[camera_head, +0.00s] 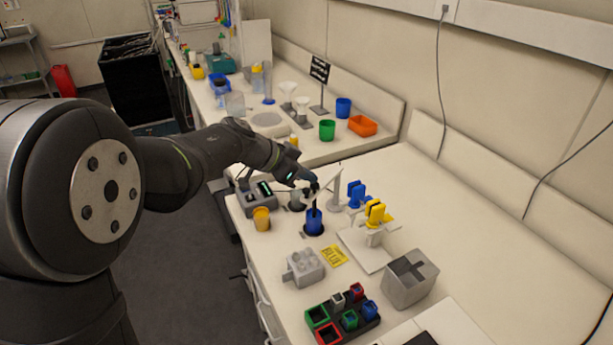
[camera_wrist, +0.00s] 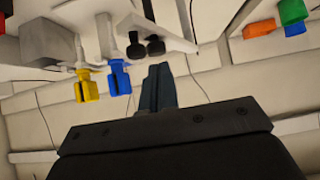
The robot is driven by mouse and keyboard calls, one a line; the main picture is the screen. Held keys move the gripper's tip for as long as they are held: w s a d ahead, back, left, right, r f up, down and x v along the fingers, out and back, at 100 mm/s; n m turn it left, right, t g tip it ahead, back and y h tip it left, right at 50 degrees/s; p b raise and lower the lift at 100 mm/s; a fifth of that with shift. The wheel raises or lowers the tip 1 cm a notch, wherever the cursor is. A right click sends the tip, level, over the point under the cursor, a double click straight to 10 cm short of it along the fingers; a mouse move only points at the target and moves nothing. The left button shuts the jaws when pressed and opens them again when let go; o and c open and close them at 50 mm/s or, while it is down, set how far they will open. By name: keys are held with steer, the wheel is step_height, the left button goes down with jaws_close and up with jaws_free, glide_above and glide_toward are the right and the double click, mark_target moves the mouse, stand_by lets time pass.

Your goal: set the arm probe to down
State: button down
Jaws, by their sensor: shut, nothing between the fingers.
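The probe's white arm (camera_head: 329,181) rises on a post on the bench, and a dark probe (camera_head: 314,204) hangs below its end. The probe's lower end is at the blue cup (camera_head: 314,224); its depth is hard to tell. My gripper (camera_head: 311,186) is shut and empty, close to the arm's end above the cup. Whether it touches the arm is unclear. In the wrist view my shut fingers (camera_wrist: 158,86) are in front of the white arm (camera_wrist: 172,36), which has two black round parts (camera_wrist: 145,48) near them.
A grey meter (camera_head: 257,198) and yellow cup (camera_head: 261,219) stand left of the blue cup. Blue (camera_head: 356,193) and yellow (camera_head: 375,213) holders stand to the right. A grey block (camera_head: 305,267), grey box (camera_head: 411,279) and coloured rack (camera_head: 343,320) are nearer.

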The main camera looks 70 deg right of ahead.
step_height(320, 180, up, 4)
steer(key=shift+w+a+f, duration=0.1)
steer(key=shift+f, duration=0.15)
steer(key=v, duration=1)
steer(key=shift+f, duration=0.2)
steer(key=x, duration=1)
step_height(320, 180, down, 4)
steer(key=shift+r, duration=0.75)
